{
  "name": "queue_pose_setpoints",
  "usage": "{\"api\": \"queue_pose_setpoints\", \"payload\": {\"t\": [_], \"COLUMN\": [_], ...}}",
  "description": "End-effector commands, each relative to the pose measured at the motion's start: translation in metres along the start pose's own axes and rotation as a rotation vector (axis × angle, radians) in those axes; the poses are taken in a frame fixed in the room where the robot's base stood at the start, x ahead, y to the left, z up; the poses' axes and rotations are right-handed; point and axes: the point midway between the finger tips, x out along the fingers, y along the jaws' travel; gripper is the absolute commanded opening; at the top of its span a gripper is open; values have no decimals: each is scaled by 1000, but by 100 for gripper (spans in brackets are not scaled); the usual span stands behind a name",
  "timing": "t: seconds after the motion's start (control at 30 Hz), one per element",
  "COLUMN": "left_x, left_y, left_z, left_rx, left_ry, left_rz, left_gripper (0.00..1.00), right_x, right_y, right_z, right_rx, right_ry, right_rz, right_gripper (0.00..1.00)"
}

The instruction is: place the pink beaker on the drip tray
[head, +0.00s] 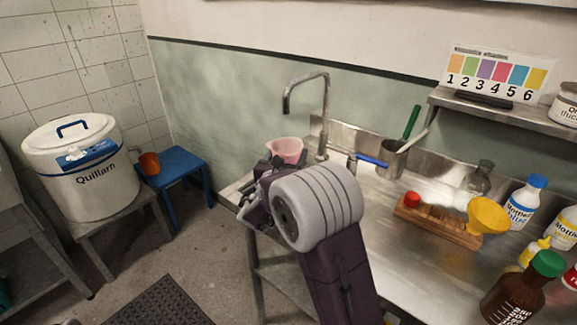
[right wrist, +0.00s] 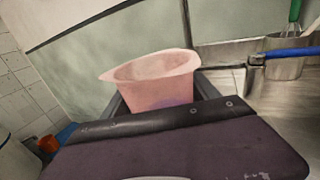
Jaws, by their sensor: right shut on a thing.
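The pink beaker (head: 286,149) is above the left end of the steel counter, in front of the green wall. My right gripper (head: 280,164) is shut on it, and the arm hides the beaker's lower part in the head view. In the right wrist view the beaker (right wrist: 158,88) sits between the dark fingers of the gripper (right wrist: 162,100), mouth up and slightly tilted in the picture. Its base is hidden there. I cannot make out a drip tray for certain in either view. My left gripper is not in view.
A tap (head: 326,105) rises just right of the beaker. A steel pot (head: 391,160) with tools and a blue-handled tool (head: 371,160) are behind. A wooden rack (head: 437,221) and several bottles stand to the right. A blue stool (head: 182,168) and white Quillarn bucket (head: 86,180) are left.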

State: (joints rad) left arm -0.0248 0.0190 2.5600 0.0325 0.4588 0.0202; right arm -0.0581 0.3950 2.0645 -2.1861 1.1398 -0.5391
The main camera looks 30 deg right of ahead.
Motion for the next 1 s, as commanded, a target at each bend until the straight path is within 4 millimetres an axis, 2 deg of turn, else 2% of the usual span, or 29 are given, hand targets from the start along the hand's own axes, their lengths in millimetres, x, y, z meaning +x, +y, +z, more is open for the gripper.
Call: {"api": "queue_pose_setpoints", "payload": {"t": [0.2,0.6,0.63,0.7,1.0], "left_x": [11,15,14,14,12], "left_y": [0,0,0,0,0], "left_z": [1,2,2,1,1], "left_rx": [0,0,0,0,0], "left_ry": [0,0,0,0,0], "left_rz": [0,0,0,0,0], "left_gripper": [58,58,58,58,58], "right_x": [0,0,0,0,0], "right_y": [0,0,0,0,0], "right_z": [-37,-43,-42,-41,-40], "right_rx": [-3,0,-1,-1,-1], "right_ry": [3,1,1,1,1], "right_rz": [0,1,1,1,1], "right_gripper": [24,24,74,91,91]}}
